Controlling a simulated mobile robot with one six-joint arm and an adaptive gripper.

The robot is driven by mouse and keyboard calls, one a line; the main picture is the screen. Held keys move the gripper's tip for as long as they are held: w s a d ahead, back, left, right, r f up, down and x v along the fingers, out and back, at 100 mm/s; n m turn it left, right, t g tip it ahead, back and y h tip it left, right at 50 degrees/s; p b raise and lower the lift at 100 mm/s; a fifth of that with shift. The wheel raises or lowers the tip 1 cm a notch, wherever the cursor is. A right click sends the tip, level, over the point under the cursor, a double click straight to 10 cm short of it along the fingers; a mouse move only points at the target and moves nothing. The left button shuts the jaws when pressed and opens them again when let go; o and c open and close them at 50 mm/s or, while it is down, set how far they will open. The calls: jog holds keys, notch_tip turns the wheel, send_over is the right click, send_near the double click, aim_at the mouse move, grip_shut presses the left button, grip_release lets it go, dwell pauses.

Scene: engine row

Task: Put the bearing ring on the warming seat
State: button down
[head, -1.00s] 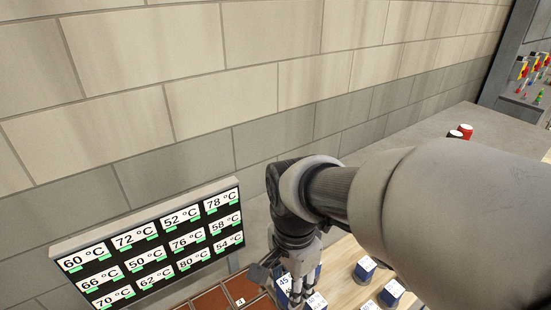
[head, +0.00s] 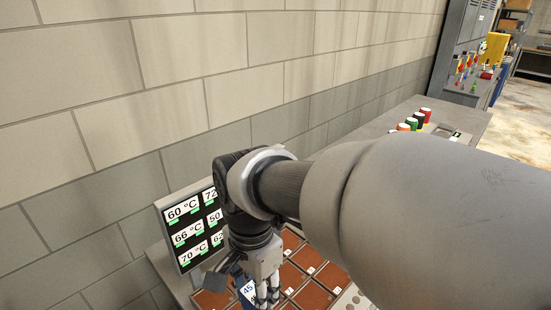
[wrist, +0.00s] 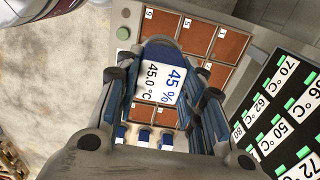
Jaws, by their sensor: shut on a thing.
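My gripper (wrist: 166,82) is shut on a blue block with a white label reading 45 % and 45.0 °C (wrist: 165,72). In the head view my gripper (head: 262,296) points down, with the blue block (head: 247,291) partly hidden behind it. Below are reddish-brown square pads (head: 318,287) with small number tags, set in a grey frame; they also show in the wrist view (wrist: 195,38). The block is above the pads, and I cannot tell its height. I cannot make out a ring shape, nor which pad is the warming seat.
A board of temperature readings (head: 187,235) stands by the wall, left of my arm. Several blue blocks with white labels (wrist: 143,138) show low in the wrist view. Red, black and green cylinders (head: 425,114) stand on the bench to the right. My arm hides much of the bench.

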notch_tip(320, 180, down, 20)
jog(key=b, duration=0.6)
jog(key=shift+w+d, duration=0.1)
jog(key=shift+b, duration=0.35)
jog(key=c, duration=1.1)
grip_release()
jog(key=shift+f, duration=0.1)
jog(key=shift+o, duration=0.2)
